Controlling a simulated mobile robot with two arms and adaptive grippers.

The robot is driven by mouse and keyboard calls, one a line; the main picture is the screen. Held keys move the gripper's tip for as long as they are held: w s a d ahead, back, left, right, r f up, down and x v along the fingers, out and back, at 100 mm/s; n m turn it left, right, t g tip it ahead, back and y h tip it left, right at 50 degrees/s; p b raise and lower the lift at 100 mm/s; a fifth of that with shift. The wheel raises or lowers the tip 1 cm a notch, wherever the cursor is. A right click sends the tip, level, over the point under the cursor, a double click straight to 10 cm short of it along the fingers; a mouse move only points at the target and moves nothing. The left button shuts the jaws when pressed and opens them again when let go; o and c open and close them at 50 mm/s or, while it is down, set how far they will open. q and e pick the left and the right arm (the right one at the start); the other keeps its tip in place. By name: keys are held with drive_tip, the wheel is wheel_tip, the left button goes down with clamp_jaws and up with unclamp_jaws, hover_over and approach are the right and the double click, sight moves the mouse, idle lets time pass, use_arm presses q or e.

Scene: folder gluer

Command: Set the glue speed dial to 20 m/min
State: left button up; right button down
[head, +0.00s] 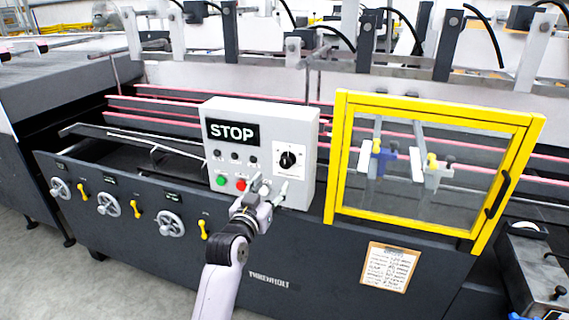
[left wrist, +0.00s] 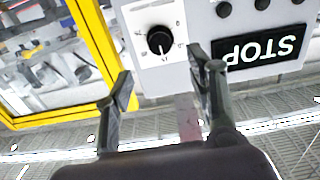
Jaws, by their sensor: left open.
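The glue speed dial (head: 289,160) is a black round knob on a white scale plate, at the right side of a white control box (head: 305,130). It also shows upside down in the left wrist view (left wrist: 159,40), ahead of the fingers and between them. The scale numbers are too small to read. My left gripper (head: 268,190) is in front of the box, below the dial in the head view. Its two fingers are apart and empty in the left wrist view (left wrist: 163,95), and do not touch the dial. My right gripper is not in view.
The box carries a STOP sign (head: 231,131), dark knobs, a green button (head: 221,180) and a red button (head: 241,184). A yellow-framed clear guard (head: 338,165) stands close on the right. Handwheels (head: 108,204) and yellow levers (head: 137,209) line the machine's front panel.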

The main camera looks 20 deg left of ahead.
sight(284, 164)
use_arm(q)
drive_tip(key=w+p, duration=0.1)
drive_tip(key=w, duration=1)
drive_tip(key=shift+d+p, duration=0.2)
drive_tip(key=shift+p, duration=0.15)
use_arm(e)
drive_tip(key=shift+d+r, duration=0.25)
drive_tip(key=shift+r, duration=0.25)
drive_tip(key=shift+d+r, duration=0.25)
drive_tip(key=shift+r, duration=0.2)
use_arm(q)
drive_tip(key=c, duration=1.1)
drive_tip(key=shift+c, duration=0.2)
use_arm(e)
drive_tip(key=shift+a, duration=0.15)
use_arm(q)
drive_tip(key=m, duration=0.6)
drive_tip(key=shift+a+m, duration=0.1)
drive_tip(key=shift+m, duration=0.2)
drive_tip(key=m, duration=0.5)
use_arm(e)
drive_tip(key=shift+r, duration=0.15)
